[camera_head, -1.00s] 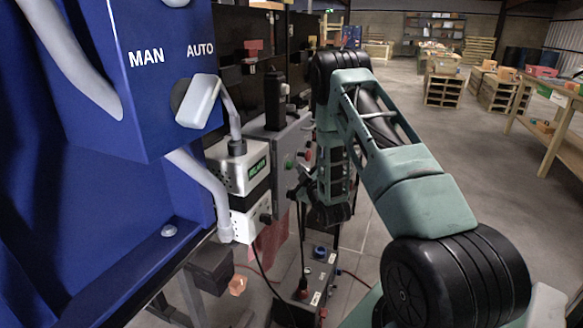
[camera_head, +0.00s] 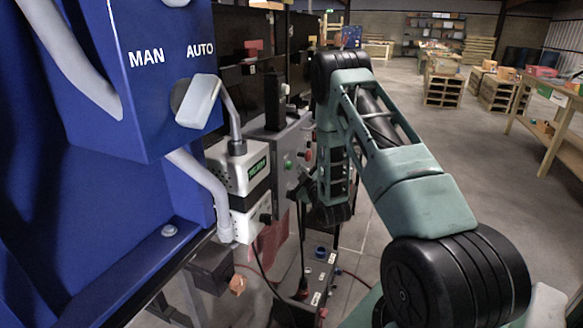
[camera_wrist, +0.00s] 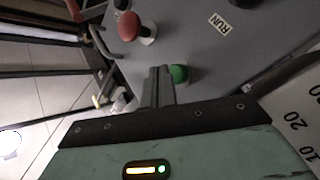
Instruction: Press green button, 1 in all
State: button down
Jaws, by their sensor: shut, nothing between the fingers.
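The green button (camera_wrist: 179,73) is on a grey control panel (camera_wrist: 200,45) in the wrist view, right beside the fingertips. In the head view the green button (camera_head: 288,165) shows small on the grey box past the blue cabinet. My gripper (camera_wrist: 160,70) is shut and empty, its fingertips next to the left side of the green button. The picture does not show clearly whether they touch it. In the head view my arm reaches toward the panel, and the fingertips are too small to make out.
A red mushroom button (camera_wrist: 130,26) sits near the green one, and a RUN label (camera_wrist: 219,26) is on the panel. A blue cabinet (camera_head: 150,100) with a MAN/AUTO switch and a white device (camera_head: 240,175) stand to the left. Open floor (camera_head: 440,150) lies to the right.

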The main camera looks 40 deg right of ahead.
jog(key=shift+w, duration=0.1)
dwell(0.6)
jog(key=shift+w+a, duration=0.15)
jog(key=shift+w, duration=0.15)
jog(key=shift+w+a+b, duration=0.2)
jog(key=shift+w+b, duration=0.25)
dwell(0.7)
jog(key=shift+s, duration=0.1)
dwell(0.3)
jog(key=shift+s+d, duration=0.3)
jog(key=shift+s, duration=0.45)
jog(key=shift+s+d+b, duration=0.2)
jog(key=shift+s+d, duration=0.1)
jog(key=shift+s, duration=0.45)
jog(key=shift+s+d+b, duration=0.25)
jog(key=shift+s+d, duration=0.1)
jog(key=shift+s, duration=0.45)
jog(key=shift+s+d+b, duration=0.2)
jog(key=shift+s+d, duration=0.1)
jog(key=shift+s, duration=0.45)
